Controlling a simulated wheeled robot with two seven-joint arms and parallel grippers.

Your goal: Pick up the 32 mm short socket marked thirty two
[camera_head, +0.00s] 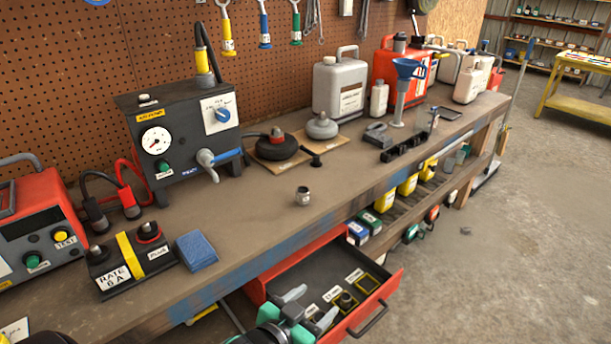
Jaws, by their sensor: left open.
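A small silver socket (303,196) stands alone on the workbench top (262,215), near the middle. A second, darker socket (346,300) stands in the open red drawer (386,290) below the bench, within a yellow outlined square. Markings on either socket are too small to read, so I cannot tell which is the 32 mm one. My left gripper (318,302) is open over the drawer, with its grey-green fingers spread and nothing visible between them. It is to the left of the drawer socket and apart from it. My right gripper is not in view.
The drawer also has an empty yellow outlined square (367,284) and white labels. A blue sponge-like block (196,250) and a black unit labelled "RATE 6 A" (130,262) sit on the bench at left. The dark test box (180,135) stands behind. Bench around the silver socket is clear.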

